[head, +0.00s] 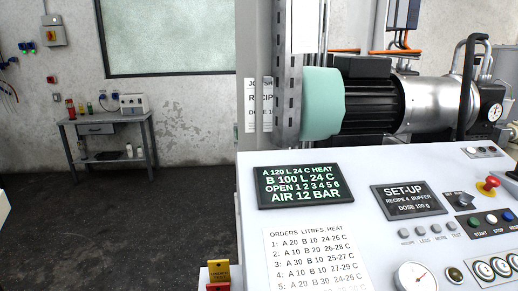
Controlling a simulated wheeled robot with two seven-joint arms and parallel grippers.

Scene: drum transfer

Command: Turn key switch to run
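The white control panel (355,215) fills the lower right of the head view. A small black switch (466,201) sits on its right part, below a red emergency button on a yellow base (488,185). It may be the key switch, but its key, label and position are too small to read. A dark display (409,201) beside it reads SET-UP, RECIPE 4 BUFFER, DOSE 100 g. Neither of my grippers can be made out in this view.
A green-lettered display (300,187) and an orders sheet (308,255) lie on the panel. A motor (372,100) stands behind. A grey workbench (108,127) is far left, with open floor before it.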

